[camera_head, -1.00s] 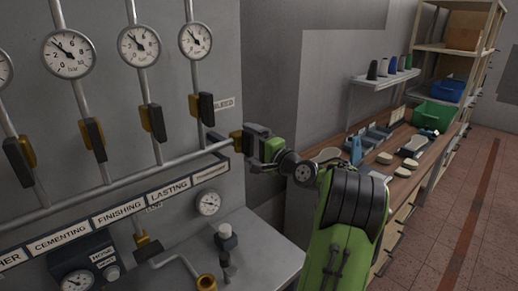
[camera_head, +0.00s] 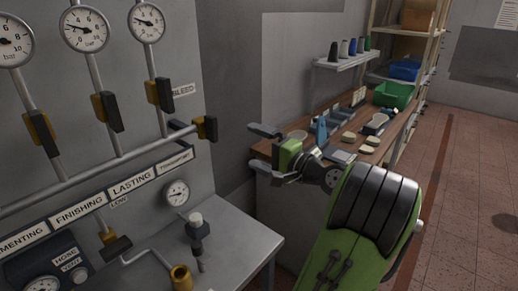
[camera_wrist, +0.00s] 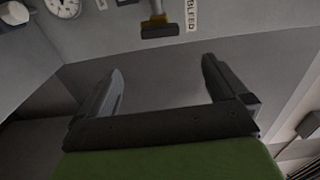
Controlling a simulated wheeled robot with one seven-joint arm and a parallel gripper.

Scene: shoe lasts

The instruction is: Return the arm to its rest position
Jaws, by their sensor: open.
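My gripper (camera_head: 262,148) is open and empty in the head view. It is held in the air to the right of the valve panel, in front of the workbench. In the wrist view my gripper (camera_wrist: 160,90) shows two dark fingers spread wide with nothing between them. The bleed valve (camera_head: 207,128) has a dark handle and a brass body and sits at the right end of the horizontal pipe. It also shows in the wrist view (camera_wrist: 160,28), beyond the fingertips and apart from them, beside the BLEED label.
The grey panel with gauges (camera_head: 84,29) and pipes stands at the left, above a metal table (camera_head: 235,240). A wooden workbench (camera_head: 285,140) with small parts and a green bin (camera_head: 393,95) is behind my arm. Red tiled floor (camera_head: 470,190) is open at the right.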

